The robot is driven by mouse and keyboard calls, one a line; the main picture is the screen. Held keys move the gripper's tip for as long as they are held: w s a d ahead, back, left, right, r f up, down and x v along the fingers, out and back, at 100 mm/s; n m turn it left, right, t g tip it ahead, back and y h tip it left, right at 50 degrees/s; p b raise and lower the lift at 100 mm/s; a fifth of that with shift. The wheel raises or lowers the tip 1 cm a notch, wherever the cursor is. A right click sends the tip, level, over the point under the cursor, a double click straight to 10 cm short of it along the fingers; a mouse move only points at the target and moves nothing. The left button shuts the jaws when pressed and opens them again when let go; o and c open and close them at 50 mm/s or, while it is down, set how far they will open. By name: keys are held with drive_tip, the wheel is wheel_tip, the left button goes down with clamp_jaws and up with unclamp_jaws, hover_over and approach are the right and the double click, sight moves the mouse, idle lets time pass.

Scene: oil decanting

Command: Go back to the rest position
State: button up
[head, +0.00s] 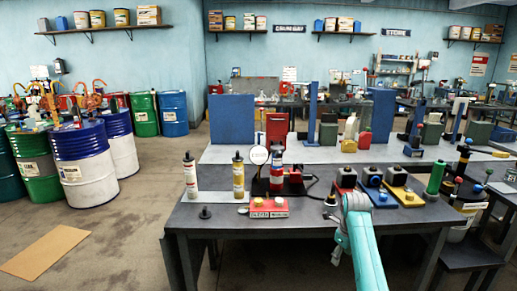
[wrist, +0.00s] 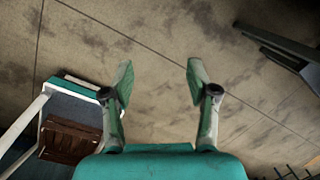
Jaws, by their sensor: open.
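My gripper (wrist: 157,82) is open and empty in the wrist view, its two green-tipped fingers spread wide over bare concrete floor. In the head view my teal arm rises at the lower right, in front of the dark workbench (head: 340,218); the gripper itself cannot be made out there. On the bench stand a white bottle (head: 190,176) and a yellow-labelled bottle (head: 238,178), both upright. A red-and-dark bottle (head: 277,172) stands in a black stand beside a round white dial (head: 258,155).
Blue drums (head: 83,165) and green drums (head: 145,115) stand on the left. A cardboard sheet (head: 45,250) lies on the floor. A dark stool (head: 468,258) is at the lower right. The wrist view shows a brown box (wrist: 70,140) on a rack at left.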

drive_tip(key=s+a+f+n+t, duration=0.1)
drive_tip(key=s+a+f+n, duration=0.3)
drive_tip(key=f, duration=0.7)
drive_tip(key=s+d+f+n+t, duration=0.1)
drive_tip(key=s+f+n+t, duration=0.15)
drive_tip(key=s+f, duration=0.6)
drive_tip(key=s+a+f+n+t, duration=0.15)
drive_tip(key=s+f+n, duration=0.3)
drive_tip(key=s, duration=0.45)
drive_tip(key=s+a+f+n+t, duration=0.1)
drive_tip(key=s+a+f+n, duration=0.15)
drive_tip(key=s+f, duration=0.55)
drive_tip(key=s+a+r+n+t, duration=0.15)
drive_tip(key=s+r+n, duration=0.3)
drive_tip(key=s, duration=0.65)
drive_tip(key=s+a+r+n+t, duration=0.1)
drive_tip(key=s+r+n+t, duration=0.15)
drive_tip(key=s+r, duration=0.65)
drive_tip(key=s+r+n+t, duration=0.3)
drive_tip(key=s+r+n, duration=0.5)
drive_tip(key=s+r, duration=0.8)
wheel_tip(320, 180, up, 2)
drive_tip(key=shift+s+a+r, duration=0.1)
drive_tip(key=shift+s+a, duration=0.15)
drive_tip(key=shift+s, duration=0.1)
